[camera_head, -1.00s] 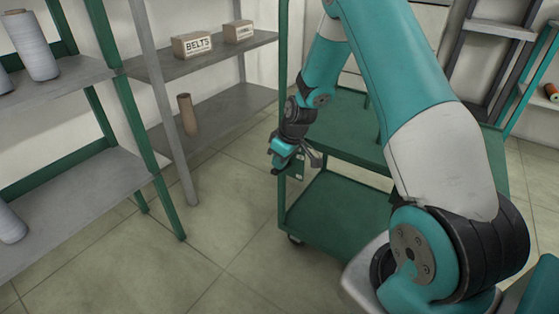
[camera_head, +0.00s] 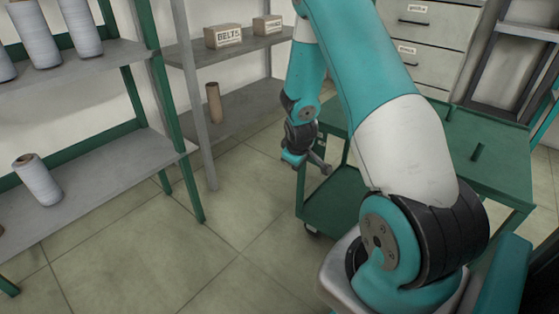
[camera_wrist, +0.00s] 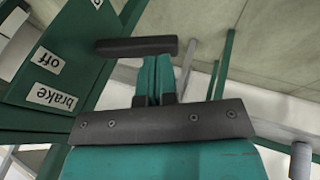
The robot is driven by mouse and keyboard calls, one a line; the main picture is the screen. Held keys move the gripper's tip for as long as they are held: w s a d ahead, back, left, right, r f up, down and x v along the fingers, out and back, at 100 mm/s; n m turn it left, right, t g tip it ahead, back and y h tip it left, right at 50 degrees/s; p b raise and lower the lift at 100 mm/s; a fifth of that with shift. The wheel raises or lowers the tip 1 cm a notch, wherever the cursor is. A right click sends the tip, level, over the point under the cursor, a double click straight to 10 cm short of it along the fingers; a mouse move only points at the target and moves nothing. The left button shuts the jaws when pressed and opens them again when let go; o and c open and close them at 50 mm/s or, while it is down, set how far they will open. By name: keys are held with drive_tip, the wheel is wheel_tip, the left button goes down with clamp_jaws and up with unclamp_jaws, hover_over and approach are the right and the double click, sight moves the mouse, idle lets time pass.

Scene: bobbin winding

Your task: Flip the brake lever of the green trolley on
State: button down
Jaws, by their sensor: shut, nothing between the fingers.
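The green trolley (camera_head: 493,167) stands at the middle right in the head view, partly hidden by my arm. In the wrist view its green side plate (camera_wrist: 68,45) carries an "off" label and a "brake" label, both upside down. A dark bar, which looks like the brake lever (camera_wrist: 120,46), sticks out sideways from the plate's edge. My gripper (camera_wrist: 155,62) is shut and empty, with its fingertips right at the bar's right half. I cannot tell whether they touch it. In the head view my gripper (camera_head: 314,163) is beside the trolley's left corner post.
A grey shelf unit with green posts (camera_head: 100,185) holding thread cones stands at the left. Behind it a shelf bears a "BELTS" box (camera_head: 223,37) and a brown tube (camera_head: 214,103). Drawers (camera_head: 412,45) stand at the back. The floor (camera_head: 215,255) in front is clear.

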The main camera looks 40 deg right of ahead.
drive_tip(key=shift+f, duration=0.45)
idle(0.3)
drive_tip(key=w+p+v, duration=0.1)
drive_tip(key=p+v, duration=0.5)
drive_tip(key=v, duration=0.7)
drive_tip(key=shift+a+r, duration=0.45)
drive_tip(key=shift+r, duration=0.05)
drive_tip(key=shift+a, duration=0.1)
